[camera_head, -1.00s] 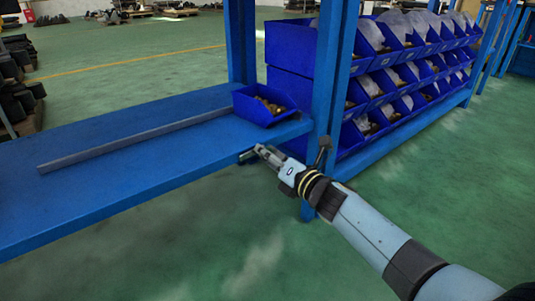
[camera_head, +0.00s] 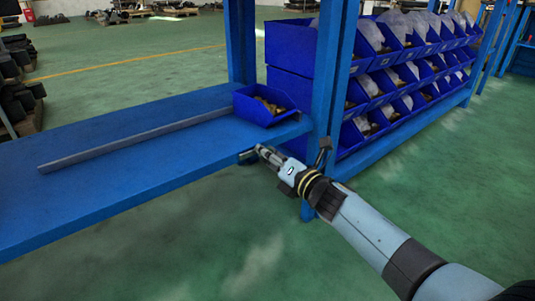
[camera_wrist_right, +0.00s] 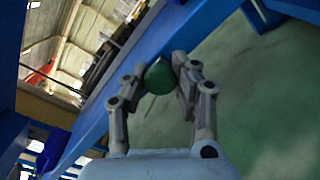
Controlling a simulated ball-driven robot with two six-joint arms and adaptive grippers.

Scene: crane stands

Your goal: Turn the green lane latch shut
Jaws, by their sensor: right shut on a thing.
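The green lane latch shows as a dark green rounded knob (camera_wrist_right: 158,78) between my right gripper's fingers in the right wrist view. My right gripper (camera_wrist_right: 164,82) is shut on it, with a finger on each side. In the head view my right gripper (camera_head: 261,150) is at the front edge of the blue shelf (camera_head: 120,185), just below its right end. There the fingers and shelf edge largely hide the latch. My left gripper is not in view.
A blue bin (camera_head: 262,108) with brownish parts stands on the shelf's right end. A grey rail (camera_head: 130,142) runs along the shelf. A blue post (camera_head: 330,80) stands close to my right wrist. The floor in front is clear.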

